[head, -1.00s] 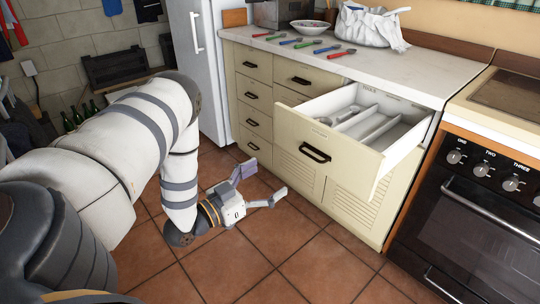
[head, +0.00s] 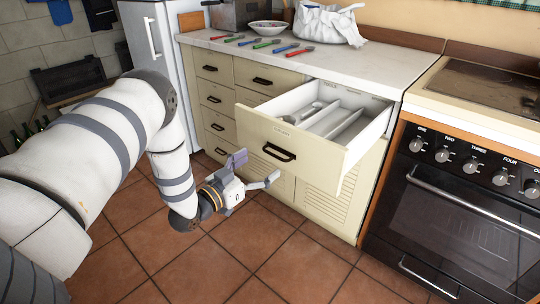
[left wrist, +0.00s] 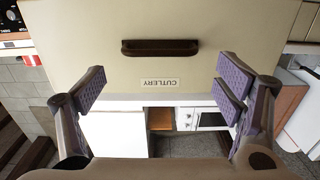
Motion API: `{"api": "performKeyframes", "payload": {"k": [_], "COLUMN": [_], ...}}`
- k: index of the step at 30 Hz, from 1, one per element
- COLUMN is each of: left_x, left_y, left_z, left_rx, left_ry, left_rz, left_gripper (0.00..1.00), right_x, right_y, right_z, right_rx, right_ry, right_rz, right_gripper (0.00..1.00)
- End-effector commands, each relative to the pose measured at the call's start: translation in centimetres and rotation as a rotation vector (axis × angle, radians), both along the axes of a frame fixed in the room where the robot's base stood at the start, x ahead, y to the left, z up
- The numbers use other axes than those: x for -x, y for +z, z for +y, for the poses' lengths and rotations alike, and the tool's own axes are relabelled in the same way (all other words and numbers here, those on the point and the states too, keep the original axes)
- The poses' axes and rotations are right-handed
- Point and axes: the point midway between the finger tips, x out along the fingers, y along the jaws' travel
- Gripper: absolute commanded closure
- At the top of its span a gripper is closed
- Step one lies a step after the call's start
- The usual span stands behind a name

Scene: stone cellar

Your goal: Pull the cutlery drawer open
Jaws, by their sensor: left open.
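The cutlery drawer (head: 295,138) stands pulled out from the cream cabinet in the head view, with pale dividers and some grey pieces inside. Its dark handle (head: 279,152) is on the front panel, and it also shows in the left wrist view (left wrist: 160,47) above an upside-down label (left wrist: 160,81) reading CUTLERY. My left gripper (head: 255,169) is open and empty, in front of the drawer and a little below the handle, apart from it. In the left wrist view its purple-padded fingers (left wrist: 160,86) stand wide on both sides of the label. My right gripper is not in view.
The counter (head: 330,62) holds several coloured-handled utensils, a bowl (head: 266,28) and a white bag (head: 327,24). A black oven (head: 460,215) stands to the right and a white fridge (head: 158,40) to the left. The tiled floor (head: 250,250) in front is clear.

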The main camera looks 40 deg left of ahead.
Motion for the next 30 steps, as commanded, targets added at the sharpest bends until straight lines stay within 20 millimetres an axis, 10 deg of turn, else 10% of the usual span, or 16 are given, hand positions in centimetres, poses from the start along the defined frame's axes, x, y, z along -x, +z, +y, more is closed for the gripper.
{"api": "performKeyframes", "payload": {"k": [9,18,26,30], "left_x": [-5.9,-6.5,-6.5,-7.3], "left_y": [-0.3,-0.1,-0.1,-0.5], "left_z": [-0.5,-0.5,-0.5,-0.5], "left_rx": [-0.001,0.0,-0.001,-0.003], "left_ry": [-0.002,-0.001,-0.001,-0.002], "left_rz": [0.004,0.002,0.002,0.004], "left_gripper": [0.15,0.15,0.7,0.7], "right_x": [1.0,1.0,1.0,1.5], "right_y": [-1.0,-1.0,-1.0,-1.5], "right_z": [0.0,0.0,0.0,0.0], "right_rx": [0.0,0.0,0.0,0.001], "right_ry": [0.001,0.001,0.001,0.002], "right_rz": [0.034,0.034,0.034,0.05], "right_gripper": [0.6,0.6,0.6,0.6]}}
